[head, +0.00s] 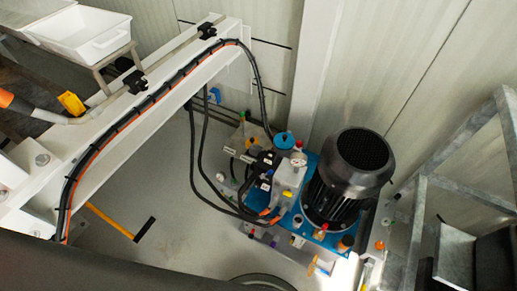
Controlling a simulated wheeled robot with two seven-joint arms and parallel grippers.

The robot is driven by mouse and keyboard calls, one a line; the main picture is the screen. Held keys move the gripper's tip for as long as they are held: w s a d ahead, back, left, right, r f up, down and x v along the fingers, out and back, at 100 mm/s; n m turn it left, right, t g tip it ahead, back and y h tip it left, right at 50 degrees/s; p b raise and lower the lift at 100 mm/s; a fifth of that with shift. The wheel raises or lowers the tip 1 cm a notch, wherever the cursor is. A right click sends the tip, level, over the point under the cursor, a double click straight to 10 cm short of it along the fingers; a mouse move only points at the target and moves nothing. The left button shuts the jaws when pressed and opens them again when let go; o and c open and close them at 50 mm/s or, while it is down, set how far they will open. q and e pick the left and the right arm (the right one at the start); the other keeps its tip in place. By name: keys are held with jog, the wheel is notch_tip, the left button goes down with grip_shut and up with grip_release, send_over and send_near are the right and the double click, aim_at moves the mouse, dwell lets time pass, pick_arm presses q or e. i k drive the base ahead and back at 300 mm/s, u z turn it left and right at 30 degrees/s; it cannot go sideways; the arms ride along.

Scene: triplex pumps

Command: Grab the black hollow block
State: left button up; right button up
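No object is clearly a black hollow block. Two small black blocks sit on the white beam, one nearer (135,82) and one farther back (207,31); I cannot tell whether either is hollow. A flat-looking black piece (144,229) lies on the floor at the end of a yellow-orange strip. A larger dark form (494,262) is partly visible inside the metal frame at the lower right. Neither of my grippers is in view.
The white beam (110,128) carries black and orange cables. A blue-based pump unit with a black motor (347,178) stands by the wall, with hoses and bottles around it. White trays (92,36) are at upper left. The grey floor (180,250) has some clear room.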

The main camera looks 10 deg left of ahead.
aim_at(268, 159)
jog(key=z, duration=1.15)
jog(key=k, duration=0.4)
jog(key=z, duration=0.15)
